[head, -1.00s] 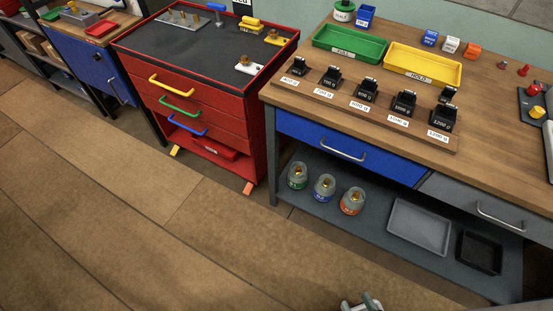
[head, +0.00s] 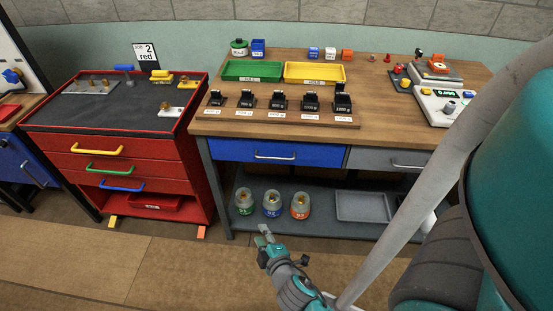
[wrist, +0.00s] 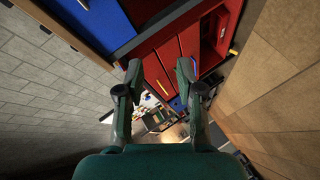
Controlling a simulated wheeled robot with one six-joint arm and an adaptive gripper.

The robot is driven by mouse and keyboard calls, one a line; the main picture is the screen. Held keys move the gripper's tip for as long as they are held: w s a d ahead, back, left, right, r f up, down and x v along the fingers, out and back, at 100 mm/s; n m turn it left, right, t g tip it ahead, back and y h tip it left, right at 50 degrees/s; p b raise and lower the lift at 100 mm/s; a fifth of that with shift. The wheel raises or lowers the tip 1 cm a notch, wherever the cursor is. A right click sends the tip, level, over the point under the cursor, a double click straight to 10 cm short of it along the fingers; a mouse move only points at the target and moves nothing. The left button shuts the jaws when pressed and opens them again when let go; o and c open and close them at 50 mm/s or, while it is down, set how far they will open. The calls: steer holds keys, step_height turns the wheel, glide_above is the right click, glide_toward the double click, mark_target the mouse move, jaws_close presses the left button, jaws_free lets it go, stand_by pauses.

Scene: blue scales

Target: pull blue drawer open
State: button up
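The blue drawer (head: 318,153) sits under the left part of the wooden workbench top, its front flush with the frame, so it looks shut. Its silver bar handle (head: 274,157) runs across the middle of the front. My gripper (head: 264,236) is low in front of the bench, below the drawer and apart from the handle. In the wrist view its two fingers (wrist: 160,74) are spread with nothing between them. The blue drawer front (wrist: 100,25) shows at the upper left there, beyond the fingers and to the side.
A grey drawer (head: 375,160) is right of the blue one. Glass jars (head: 272,203) and a grey tray (head: 362,206) stand on the lower shelf. A red cabinet (head: 120,145) with yellow, green and blue handles stands left. Black weights (head: 280,102) line the bench's front. Floor ahead is clear.

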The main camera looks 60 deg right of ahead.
steer(key=w+d+r+g+h, duration=0.2)
steer(key=w+d+h, duration=0.15)
steer(key=d, duration=0.45)
steer(key=g+h, duration=0.3)
glide_toward(277, 158)
steer(key=shift+m+y, duration=0.25)
steer(key=shift+m, duration=0.15)
steer(key=x, duration=1)
steer(key=shift+d, duration=0.25)
jaws_close()
